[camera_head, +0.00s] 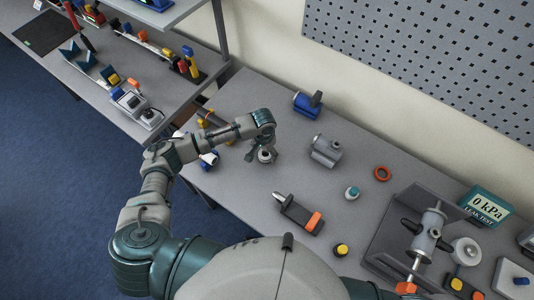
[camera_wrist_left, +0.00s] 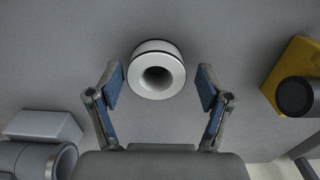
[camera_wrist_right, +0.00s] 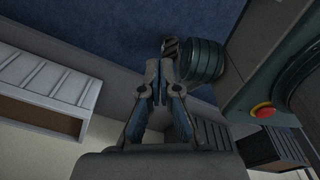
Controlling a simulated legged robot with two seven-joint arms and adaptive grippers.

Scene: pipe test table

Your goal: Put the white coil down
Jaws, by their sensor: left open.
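The white coil (camera_wrist_left: 157,70) is a thick white ring with a dark hole and a dark band round it. In the left wrist view it stands on the grey table, between and slightly beyond my left fingertips, with clear gaps on both sides. My left gripper (camera_wrist_left: 159,86) is open and empty. In the head view my left gripper (camera_head: 263,148) points down at the table, with the white coil (camera_head: 265,157) small beneath it and partly hidden. My right gripper (camera_wrist_right: 160,82) shows in its wrist view with its fingers together and nothing between them, away from the coil.
On the table (camera_head: 235,205) are a blue part (camera_head: 308,104), a grey cylindrical part (camera_head: 326,150), an orange ring (camera_head: 382,173) and a clamp with an orange end (camera_head: 298,213). The table left of the clamp is clear.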

